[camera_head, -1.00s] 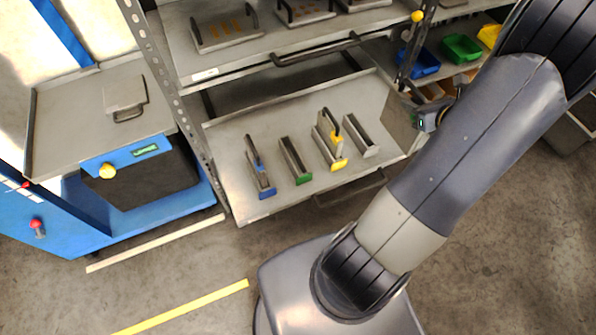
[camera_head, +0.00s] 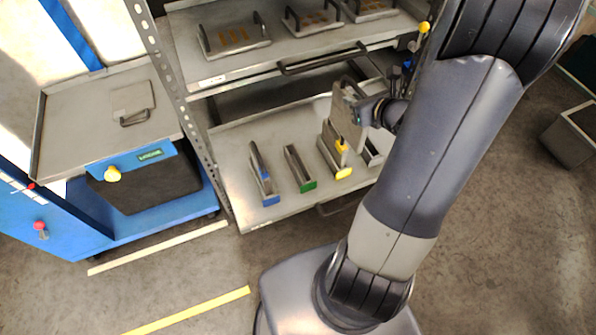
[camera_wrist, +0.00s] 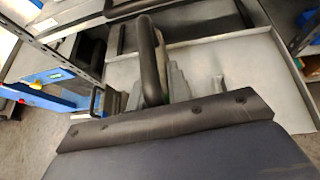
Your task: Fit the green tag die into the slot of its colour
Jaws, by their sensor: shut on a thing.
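My gripper (camera_head: 354,93) is shut on the dark handle of a grey plate die (camera_head: 346,120). The die hangs upright over the rack tray, beside and partly behind the yellow-tagged die (camera_head: 341,146). I cannot see a coloured tag on the held die. The green-ended slot (camera_head: 300,168) on the tray looks empty, to the left of the held die.
A die stands in the blue-ended slot (camera_head: 264,175). A grey slot (camera_head: 372,153) at the right is partly hidden by my arm. The shelf above (camera_head: 275,57) holds flat handled dies. A perforated rack post (camera_head: 178,90) rises left of the tray (camera_head: 232,150).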

